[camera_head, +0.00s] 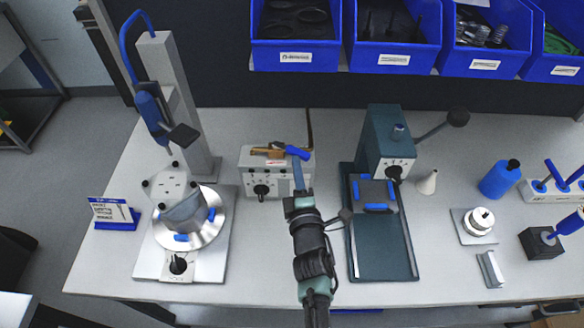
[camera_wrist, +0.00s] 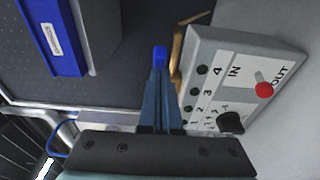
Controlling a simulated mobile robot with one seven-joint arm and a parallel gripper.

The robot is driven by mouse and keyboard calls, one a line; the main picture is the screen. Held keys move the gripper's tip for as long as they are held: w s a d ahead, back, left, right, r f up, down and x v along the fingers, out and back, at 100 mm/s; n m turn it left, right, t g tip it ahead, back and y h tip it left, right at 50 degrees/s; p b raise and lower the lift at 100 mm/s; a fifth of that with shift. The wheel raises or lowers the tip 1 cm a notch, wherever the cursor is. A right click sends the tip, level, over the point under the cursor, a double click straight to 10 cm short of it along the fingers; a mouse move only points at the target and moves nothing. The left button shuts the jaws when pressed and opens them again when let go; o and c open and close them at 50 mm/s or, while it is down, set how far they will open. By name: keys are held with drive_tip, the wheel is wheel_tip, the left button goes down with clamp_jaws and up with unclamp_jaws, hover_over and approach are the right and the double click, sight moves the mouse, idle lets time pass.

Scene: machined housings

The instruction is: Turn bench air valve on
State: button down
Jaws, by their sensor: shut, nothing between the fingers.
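The air valve shows as a brass body (camera_head: 268,152) with a blue lever handle (camera_head: 297,152), on top of a grey control box (camera_head: 250,160). The handle points to the right along the box top. My gripper (camera_head: 297,165) is shut and empty, its fingertips at or very near the handle. In the wrist view the closed fingers (camera_wrist: 160,75) end at the bright blue handle (camera_wrist: 160,56); I cannot tell whether they touch it. The brass body (camera_wrist: 178,50) is just right of it and partly hidden by the fingers and box.
A fixture with a silver disc (camera_head: 212,232) stands left, a green press (camera_head: 385,255) right. Blue bins (camera_head: 295,55) hang behind. Bare bench lies at the front.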

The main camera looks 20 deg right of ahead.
sight(310, 157)
drive_tip(key=shift+w+d, duration=0.25)
drive_tip(key=shift+d, duration=0.65)
drive_tip(key=shift+w+d, duration=0.45)
drive_tip(key=shift+d, duration=0.4)
drive_tip(key=shift+w+d, duration=0.25)
drive_tip(key=shift+d, duration=0.05)
drive_tip(key=shift+d+r, duration=0.1)
drive_tip(key=shift+r, duration=0.05)
